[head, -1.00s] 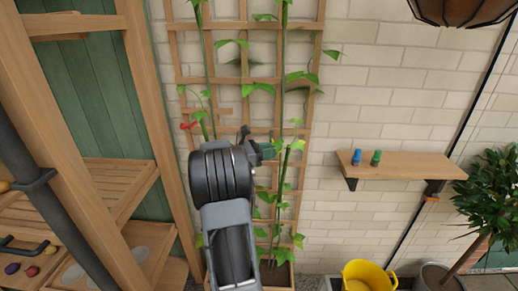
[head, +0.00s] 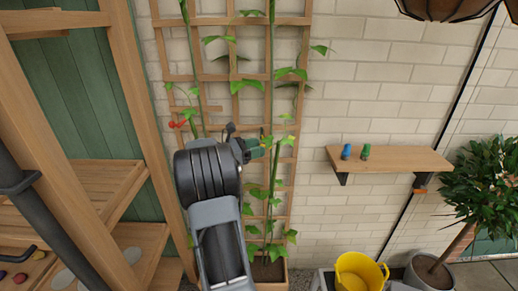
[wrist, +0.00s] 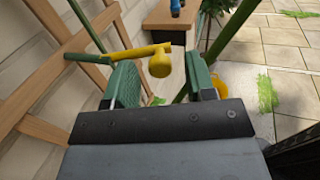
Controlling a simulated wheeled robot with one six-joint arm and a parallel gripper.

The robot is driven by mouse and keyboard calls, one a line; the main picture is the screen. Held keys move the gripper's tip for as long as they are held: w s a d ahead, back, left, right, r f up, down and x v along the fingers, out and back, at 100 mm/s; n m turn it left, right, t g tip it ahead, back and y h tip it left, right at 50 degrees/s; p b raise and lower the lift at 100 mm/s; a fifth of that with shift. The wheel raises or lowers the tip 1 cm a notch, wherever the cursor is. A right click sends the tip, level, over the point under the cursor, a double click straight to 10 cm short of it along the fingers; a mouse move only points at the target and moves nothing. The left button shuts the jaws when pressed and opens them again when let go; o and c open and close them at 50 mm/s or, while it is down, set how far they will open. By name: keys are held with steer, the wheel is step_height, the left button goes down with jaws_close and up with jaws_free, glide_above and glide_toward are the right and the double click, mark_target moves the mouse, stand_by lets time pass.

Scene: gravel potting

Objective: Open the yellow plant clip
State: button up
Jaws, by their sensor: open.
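The yellow plant clip (wrist: 159,63) shows in the wrist view as a bar with a rounded end. The rounded end lies between the two green finger pads, and the bar runs left past the left finger toward the trellis. My gripper (wrist: 160,75) is open, with a gap visible between the clip and the right finger; I cannot tell whether the left finger touches the clip. In the head view my gripper (head: 254,149) is beside the right-hand plant stem (head: 269,90); the clip is largely hidden or too small there.
A wooden trellis (head: 230,21) with leafy stems stands against the brick wall. A red clip (head: 177,124) is on the left stem. A wall shelf (head: 405,160) holds a blue item (head: 346,152) and a green item (head: 366,152). A yellow bucket (head: 360,272) and a potted tree stand right.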

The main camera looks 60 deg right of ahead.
steer(key=b+v, duration=0.2)
steer(key=v, duration=1)
steer(key=shift+w+a, duration=0.15)
steer(key=shift+a, duration=0.1)
steer(key=shift+c, duration=0.4)
